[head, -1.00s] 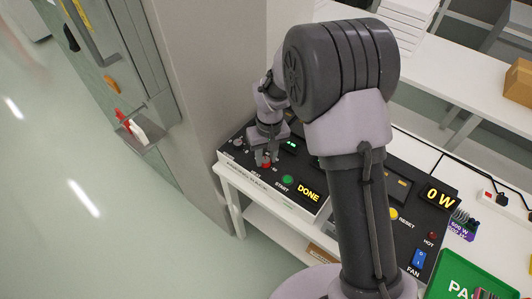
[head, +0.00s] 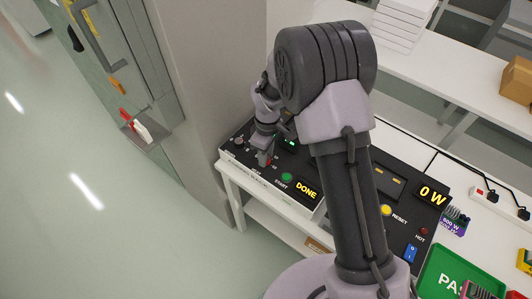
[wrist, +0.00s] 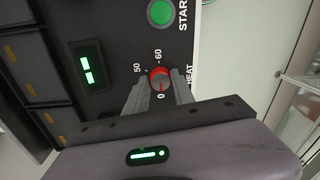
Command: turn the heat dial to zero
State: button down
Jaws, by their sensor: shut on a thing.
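The heat dial (wrist: 160,76) is a small knob with a red ring and a grey top on the black panel, labelled HEAT. Marks 50, 60 and 0 show around it in the wrist view. Its thin pointer line seems to face the 0 mark, but it is small. My gripper (wrist: 160,84) is shut on the dial, one finger on each side. In the head view my gripper (head: 265,158) is down at the panel's front left and mostly covers the dial.
A green START button (head: 286,177) and a lit DONE display (head: 306,190) are just right of the dial. A display reads 0 W (head: 432,192). A green tray (head: 440,272) is at lower right. A grey pillar (head: 205,100) stands close on the left.

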dwell(0.4)
jog(key=c, duration=1.1)
grip_release()
jog(key=shift+o, duration=0.2)
notch_tip(320, 180, up, 17)
jog(key=p, duration=0.5)
jog(key=shift+w+d+r, duration=0.15)
jog(key=shift+w+r, duration=0.05)
jog(key=shift+w, duration=0.25)
